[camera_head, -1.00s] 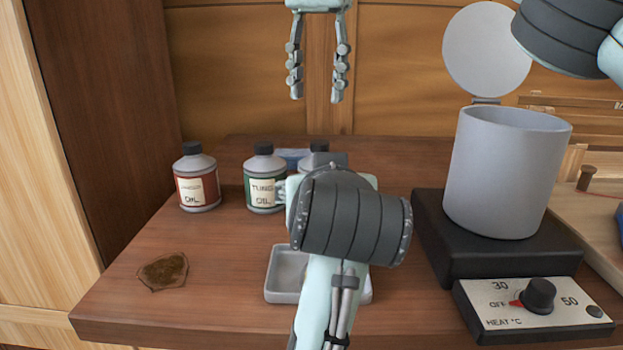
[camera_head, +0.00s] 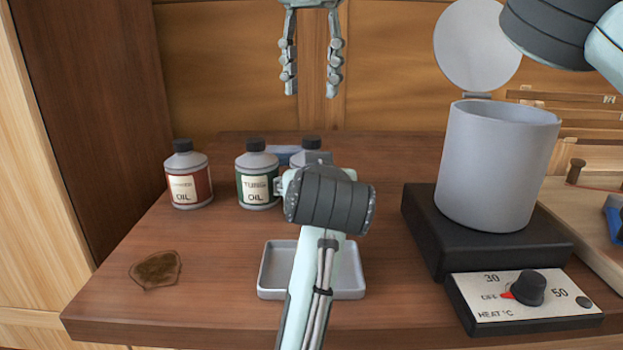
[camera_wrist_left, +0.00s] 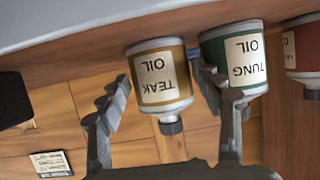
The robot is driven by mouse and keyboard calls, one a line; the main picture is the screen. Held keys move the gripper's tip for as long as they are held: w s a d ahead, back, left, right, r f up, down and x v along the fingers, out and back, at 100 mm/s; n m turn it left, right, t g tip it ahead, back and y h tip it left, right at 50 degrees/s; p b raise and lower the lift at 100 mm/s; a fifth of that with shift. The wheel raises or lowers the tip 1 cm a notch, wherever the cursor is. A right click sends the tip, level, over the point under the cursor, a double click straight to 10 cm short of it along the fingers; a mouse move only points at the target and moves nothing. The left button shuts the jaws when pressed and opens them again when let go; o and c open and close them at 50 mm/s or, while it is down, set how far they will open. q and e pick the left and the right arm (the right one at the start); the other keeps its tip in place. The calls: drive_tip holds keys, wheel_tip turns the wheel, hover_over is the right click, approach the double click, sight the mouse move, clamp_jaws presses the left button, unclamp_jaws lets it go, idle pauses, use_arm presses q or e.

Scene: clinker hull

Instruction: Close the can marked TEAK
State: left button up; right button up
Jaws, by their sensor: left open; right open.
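The can marked TEAK (camera_wrist_left: 159,78) has a gold-brown body, a cream label and a dark cap (camera_wrist_left: 172,127); the left wrist view shows it upside down. In the head view its cap and shoulder (camera_head: 311,147) show behind my left wrist, which hides its label. My left gripper (camera_wrist_left: 163,78) is open, one finger on each side of this can in the picture; I cannot tell whether they touch it. In the head view my left fingers are hidden. My right gripper (camera_head: 311,88) is open and empty, raised in front of the back wall.
A green TUNG oil can (camera_head: 257,178) stands close left of the TEAK can, and a red oil can (camera_head: 188,178) further left. A grey tray (camera_head: 350,283) lies under my left arm. A grey pot (camera_head: 497,170) with raised lid stands on a heater (camera_head: 425,230) at right. A brown patch (camera_head: 156,269) lies front left.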

sight(312, 137)
use_arm(q)
drive_tip(key=shift+w+f, duration=0.2)
drive_tip(key=shift+w, duration=0.3)
clamp_jaws()
use_arm(e)
drive_tip(key=n, duration=0.4)
drive_tip(key=shift+n, duration=0.3)
drive_tip(key=shift+f, duration=4)
drive_tip(key=shift+c, duration=0.5)
